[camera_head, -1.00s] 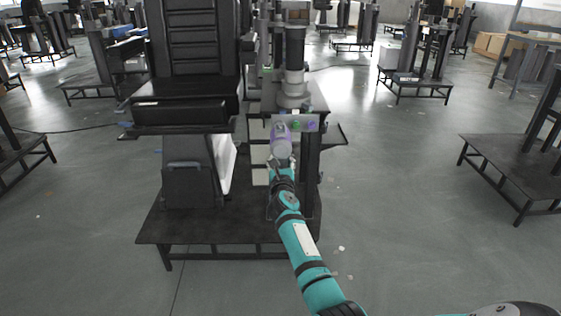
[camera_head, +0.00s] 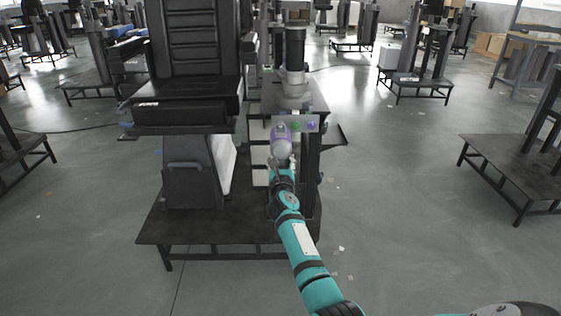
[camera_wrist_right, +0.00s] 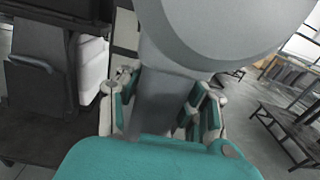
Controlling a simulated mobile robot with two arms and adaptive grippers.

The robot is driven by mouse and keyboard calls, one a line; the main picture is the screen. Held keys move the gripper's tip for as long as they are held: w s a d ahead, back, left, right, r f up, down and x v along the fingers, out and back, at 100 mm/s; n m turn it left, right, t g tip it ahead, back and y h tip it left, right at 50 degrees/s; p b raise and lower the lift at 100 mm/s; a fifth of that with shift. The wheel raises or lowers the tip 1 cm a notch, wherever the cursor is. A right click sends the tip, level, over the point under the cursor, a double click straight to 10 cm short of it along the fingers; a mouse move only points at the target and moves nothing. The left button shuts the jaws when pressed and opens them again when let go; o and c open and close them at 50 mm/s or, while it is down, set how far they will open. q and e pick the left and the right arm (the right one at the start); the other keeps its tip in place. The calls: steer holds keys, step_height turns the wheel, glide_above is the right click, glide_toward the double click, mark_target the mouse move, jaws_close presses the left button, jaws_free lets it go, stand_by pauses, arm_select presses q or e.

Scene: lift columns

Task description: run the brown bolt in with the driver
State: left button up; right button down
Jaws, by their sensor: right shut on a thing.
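The driver (camera_head: 281,147), grey with a purple part, is held up at the front of a light grey plate (camera_head: 309,118) on the lift column. My right gripper (camera_head: 283,165) is shut on the driver's grip. In the right wrist view the gripper's fingers (camera_wrist_right: 160,105) close around a grey handle, and the driver's large grey body (camera_wrist_right: 225,30) fills the top. A green bolt (camera_head: 296,126) and a purple bolt (camera_head: 311,126) show on the plate right of the driver. I cannot see the brown bolt or the driver's tip. My left gripper is out of view.
A black seat (camera_head: 185,113) stands left of the plate on a dark platform (camera_head: 200,232). A black cylinder (camera_head: 295,48) rises behind the plate. Another dark platform (camera_head: 510,165) stands at the right. The floor between is open.

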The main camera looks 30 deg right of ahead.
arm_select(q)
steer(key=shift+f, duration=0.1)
arm_select(e)
steer(key=shift+r, duration=0.2)
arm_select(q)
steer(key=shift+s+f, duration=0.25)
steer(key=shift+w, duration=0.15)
arm_select(e)
steer(key=shift+w+r, duration=0.1)
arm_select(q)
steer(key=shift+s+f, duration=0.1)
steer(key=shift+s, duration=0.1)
arm_select(e)
steer(key=shift+w+d, duration=0.1)
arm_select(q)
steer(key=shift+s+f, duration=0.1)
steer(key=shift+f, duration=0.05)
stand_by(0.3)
arm_select(e)
steer(key=shift+w+d+r, duration=0.1)
stand_by(0.5)
arm_select(q)
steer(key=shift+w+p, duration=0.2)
steer(key=shift+p, duration=0.1)
